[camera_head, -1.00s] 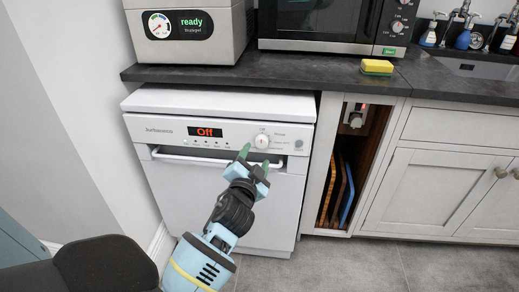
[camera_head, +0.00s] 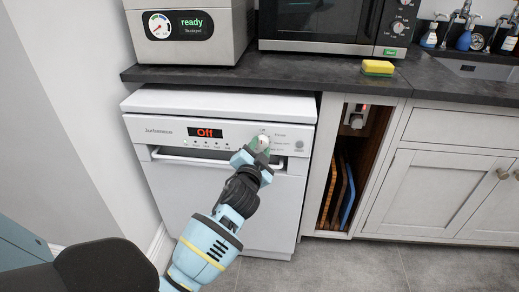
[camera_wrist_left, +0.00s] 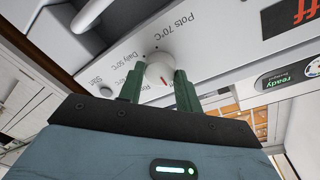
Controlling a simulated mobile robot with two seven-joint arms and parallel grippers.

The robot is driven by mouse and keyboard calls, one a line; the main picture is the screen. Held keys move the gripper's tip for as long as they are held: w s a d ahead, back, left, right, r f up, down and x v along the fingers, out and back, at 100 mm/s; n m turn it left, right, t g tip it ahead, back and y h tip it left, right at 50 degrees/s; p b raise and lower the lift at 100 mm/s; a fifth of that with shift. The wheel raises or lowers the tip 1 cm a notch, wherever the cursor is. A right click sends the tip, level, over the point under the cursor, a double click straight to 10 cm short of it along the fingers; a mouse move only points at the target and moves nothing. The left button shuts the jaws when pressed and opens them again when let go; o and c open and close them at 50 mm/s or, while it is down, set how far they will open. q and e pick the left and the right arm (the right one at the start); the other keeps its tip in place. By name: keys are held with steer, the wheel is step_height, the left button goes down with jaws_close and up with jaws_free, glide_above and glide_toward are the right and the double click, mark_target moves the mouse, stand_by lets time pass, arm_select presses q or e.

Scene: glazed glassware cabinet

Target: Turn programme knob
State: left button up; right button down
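The white dishwasher (camera_head: 225,215) stands under the dark worktop, its door closed and its display (camera_head: 205,132) reading "Off". Its round programme knob (camera_head: 263,139) is at the right of the panel, partly hidden by my left gripper (camera_head: 257,147). In the left wrist view, the pale knob (camera_wrist_left: 160,70) with a red mark lies between the green fingertips of my left gripper (camera_wrist_left: 160,76). The fingers are apart, one on each side of the knob; I cannot tell whether they touch it. My right gripper is not in view.
The door handle bar (camera_head: 195,158) runs below the panel, left of my gripper. A small round button (camera_head: 299,144) is right of the knob. A steel appliance (camera_head: 190,45), a microwave (camera_head: 320,25) and a yellow sponge (camera_head: 377,67) stand on the worktop above.

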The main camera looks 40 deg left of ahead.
arm_select(q)
steer(key=shift+c, duration=0.8)
steer(key=shift+r+m+p, duration=0.2)
steer(key=shift+m+p, duration=1.55)
steer(key=shift+m, duration=0.05)
steer(key=shift+m+g+p, duration=0.3)
steer(key=shift+m+p, duration=0.65)
steer(key=shift+m, duration=0.25)
steer(key=shift+m+p, duration=1.15)
steer(key=shift+m, duration=0.55)
steer(key=shift+f, duration=0.1)
steer(key=o, duration=1)
steer(key=shift+g, duration=0.3)
